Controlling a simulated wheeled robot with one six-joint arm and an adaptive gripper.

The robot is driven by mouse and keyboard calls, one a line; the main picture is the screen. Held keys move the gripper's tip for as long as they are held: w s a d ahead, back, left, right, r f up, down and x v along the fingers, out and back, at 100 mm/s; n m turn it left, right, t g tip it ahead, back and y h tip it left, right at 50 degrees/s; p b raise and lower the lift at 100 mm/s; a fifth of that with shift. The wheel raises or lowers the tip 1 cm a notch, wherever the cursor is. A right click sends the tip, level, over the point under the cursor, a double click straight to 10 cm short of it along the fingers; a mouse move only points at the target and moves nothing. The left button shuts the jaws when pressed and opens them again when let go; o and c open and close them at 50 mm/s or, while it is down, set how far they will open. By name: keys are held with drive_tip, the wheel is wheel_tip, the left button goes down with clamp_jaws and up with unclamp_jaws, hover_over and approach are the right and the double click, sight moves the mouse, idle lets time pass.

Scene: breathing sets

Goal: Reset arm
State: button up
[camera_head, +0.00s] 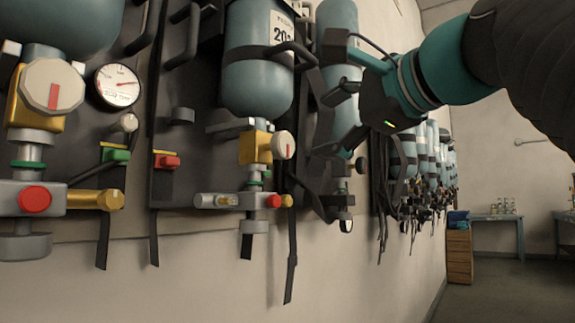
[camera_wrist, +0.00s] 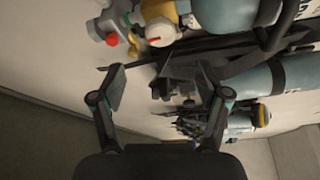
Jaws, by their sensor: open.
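My arm reaches in from the upper right in the head view, and my gripper (camera_head: 345,120) is in front of the wall of breathing sets. In the wrist view my gripper (camera_wrist: 165,92) has its two fingers spread wide apart with nothing held between them. A breathing set with a blue-grey cylinder (camera_head: 257,75) hangs left of my gripper. Another cylinder (camera_head: 338,50) is partly hidden behind my gripper.
A pressure gauge (camera_head: 117,86), a white knob (camera_head: 52,87) and a red button (camera_head: 34,198) are at the left. More sets (camera_head: 420,160) line the wall farther off. A table (camera_head: 495,219) and a wooden drawer unit (camera_head: 459,257) stand at the back. The floor (camera_head: 510,290) at the right is clear.

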drive_tip(key=w+d+f+n+g+h, duration=0.1)
drive_tip(key=w+d+f+n+h, duration=0.15)
drive_tip(key=f, duration=0.65)
drive_tip(key=w+d+f+n+g+h, duration=0.1)
drive_tip(key=d+f+n+g+h, duration=0.15)
drive_tip(key=f, duration=0.75)
drive_tip(key=w+d+f+n+g+h, duration=0.1)
drive_tip(key=w+d+f+n, duration=0.15)
drive_tip(key=f, duration=0.65)
drive_tip(key=s+f+n+g+h, duration=0.1)
drive_tip(key=s+f+n, duration=0.1)
drive_tip(key=s+f, duration=0.3)
drive_tip(key=s+f+n+g, duration=0.2)
drive_tip(key=s+f, duration=0.3)
drive_tip(key=f, duration=0.9)
drive_tip(key=s+f+n+g+h, duration=0.1)
drive_tip(key=s+f+n, duration=0.2)
drive_tip(key=s+f, duration=0.3)
wheel_tip(320, 180, down, 4)
drive_tip(key=shift+d+r+h, duration=0.1)
drive_tip(key=shift+d+h, duration=0.2)
drive_tip(key=shift+s, duration=0.1)
